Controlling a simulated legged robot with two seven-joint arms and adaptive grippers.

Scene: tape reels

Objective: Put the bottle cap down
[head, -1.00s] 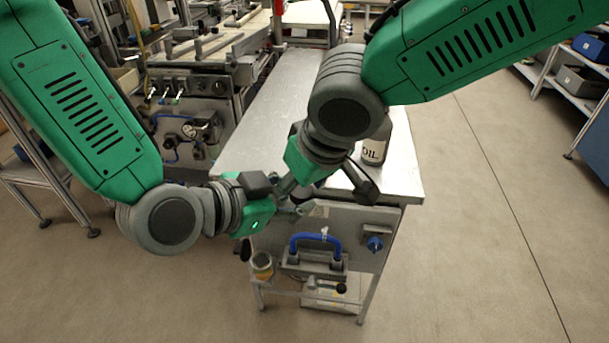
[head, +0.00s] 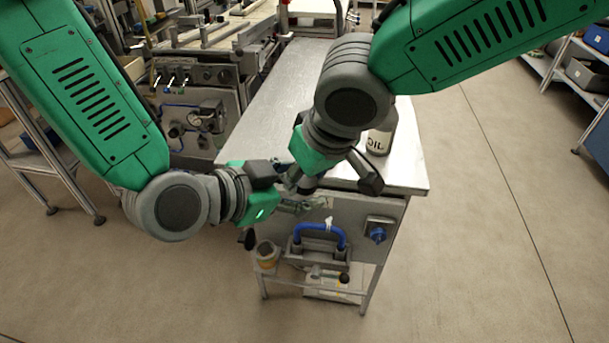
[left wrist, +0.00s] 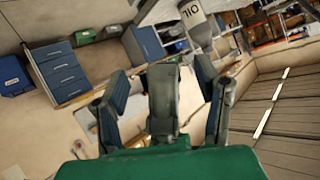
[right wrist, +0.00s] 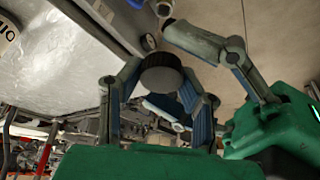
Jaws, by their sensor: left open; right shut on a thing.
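The bottle cap (right wrist: 161,73) is a dark, round, ridged disc in the right wrist view. My right gripper (right wrist: 158,88) is shut on it, with a finger on either side. In the head view my right gripper (head: 293,186) is by the table's near edge, and the cap cannot be made out there. My left gripper (head: 303,206) is close beside it, slightly lower. In the left wrist view the fingers of my left gripper (left wrist: 164,90) are spread wide. The oil bottle (head: 380,139) stands on the table near its right edge; it also shows in the left wrist view (left wrist: 197,25).
The metal table (head: 275,95) has a wide bare top behind my grippers. A blue handle (head: 320,232) and a blue knob (head: 377,234) are on its front side. A jar (head: 267,254) stands on the lower shelf. Machinery (head: 195,105) stands at the left.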

